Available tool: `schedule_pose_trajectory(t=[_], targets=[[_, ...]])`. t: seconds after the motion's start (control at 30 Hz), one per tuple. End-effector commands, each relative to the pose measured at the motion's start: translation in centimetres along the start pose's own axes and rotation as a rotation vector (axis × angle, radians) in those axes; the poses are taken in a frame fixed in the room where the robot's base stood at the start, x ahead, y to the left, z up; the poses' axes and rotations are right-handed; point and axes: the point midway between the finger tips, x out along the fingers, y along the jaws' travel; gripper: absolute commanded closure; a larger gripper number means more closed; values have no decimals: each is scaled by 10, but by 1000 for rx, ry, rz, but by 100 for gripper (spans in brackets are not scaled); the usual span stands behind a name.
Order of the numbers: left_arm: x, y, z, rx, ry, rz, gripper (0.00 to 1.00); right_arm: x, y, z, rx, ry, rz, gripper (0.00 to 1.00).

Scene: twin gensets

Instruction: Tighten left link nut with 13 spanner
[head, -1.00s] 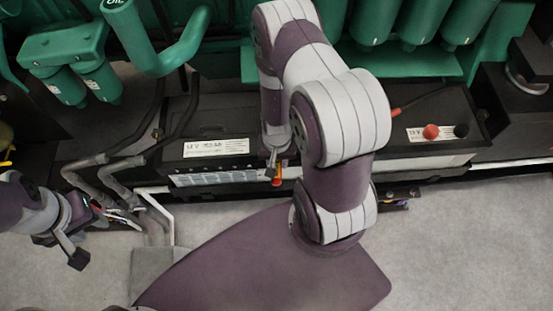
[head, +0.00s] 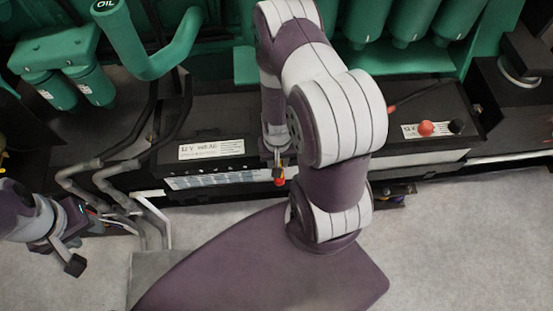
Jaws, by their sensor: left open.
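My left gripper (head: 88,243) is at the far left, open, with a dark-tipped finger pointing down over the pale floor. It is just left of some grey bent pipes, and I see nothing between its fingers. My right arm rises through the middle and bends back down. Its gripper (head: 278,166) is small and partly hidden at the front edge of the left battery (head: 168,165). A small red and yellow piece (head: 280,181) shows at its tip; I cannot tell whether it is gripped. I cannot make out the 13 spanner or the left link nut.
A second battery (head: 400,151) with red (head: 426,128) and black (head: 457,126) terminal caps stands right of my right arm. Green engine parts (head: 75,62) fill the back. Grey pipes (head: 112,190) stand between my left gripper and the left battery.

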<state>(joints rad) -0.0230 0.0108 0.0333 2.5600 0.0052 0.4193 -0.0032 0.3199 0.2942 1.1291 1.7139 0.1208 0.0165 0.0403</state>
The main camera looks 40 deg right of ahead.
Motion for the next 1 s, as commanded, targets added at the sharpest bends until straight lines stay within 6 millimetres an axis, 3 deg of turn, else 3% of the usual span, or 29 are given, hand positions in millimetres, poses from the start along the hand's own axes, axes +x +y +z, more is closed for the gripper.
schedule_pose_trajectory(t=[0.2, 0.23, 0.3, 0.33, 1.0], targets=[[0, 0, 0, 0, 0, 0, 57, -2, 1, -5, -27, 15, -1, 100], [0, 0, 0, 0, 0, 0, 57, -2, 1, -5, -26, 15, -1, 71], [0, 0, 0, 0, 0, 0, 57, -2, 1, -5, -25, 15, -1, 93], [0, 0, 0, 0, 0, 0, 57, -2, 1, -5, -25, 15, -1, 100], [4, 0, 0, 0, 0, 0, 57, -18, 2, -2, -19, -2, -9, 100]])
